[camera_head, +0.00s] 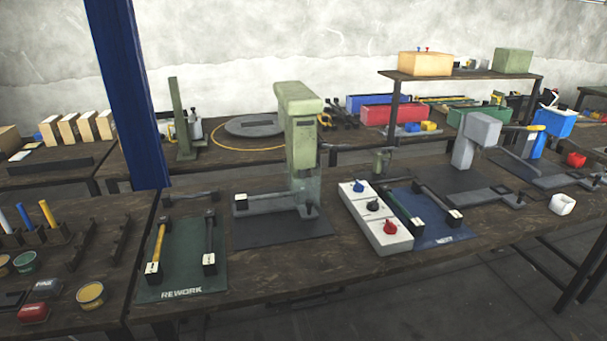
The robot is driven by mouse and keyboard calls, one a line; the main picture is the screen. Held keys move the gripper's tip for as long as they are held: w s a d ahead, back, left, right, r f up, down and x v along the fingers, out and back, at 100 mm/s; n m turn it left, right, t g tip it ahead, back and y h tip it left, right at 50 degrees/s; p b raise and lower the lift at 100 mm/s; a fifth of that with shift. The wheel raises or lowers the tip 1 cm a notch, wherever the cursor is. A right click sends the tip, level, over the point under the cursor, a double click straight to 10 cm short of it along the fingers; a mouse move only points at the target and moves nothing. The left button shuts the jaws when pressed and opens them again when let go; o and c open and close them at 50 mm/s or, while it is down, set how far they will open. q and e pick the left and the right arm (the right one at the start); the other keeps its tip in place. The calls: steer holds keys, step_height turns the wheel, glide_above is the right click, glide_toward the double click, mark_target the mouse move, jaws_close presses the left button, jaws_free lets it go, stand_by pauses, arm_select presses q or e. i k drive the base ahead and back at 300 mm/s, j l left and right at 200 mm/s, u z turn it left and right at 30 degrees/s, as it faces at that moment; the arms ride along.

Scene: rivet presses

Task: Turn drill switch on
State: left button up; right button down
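A green press-like machine (301,130) stands upright near the middle of the front bench, its base on a dark mat. To its right lies a white switch box (363,207) with three knobs in a row. A grey machine (475,140) stands farther right. Neither of my grippers is in view.
A green REWORK mat (182,282) with two tools lies left of the green machine. A blue mat (441,233) with tools lies right of the switch box. A blue post (130,90) rises at the left. A white cup (562,204) stands near the right edge.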

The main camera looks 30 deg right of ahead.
mark_target(389, 229)
steer(key=z, duration=1.45)
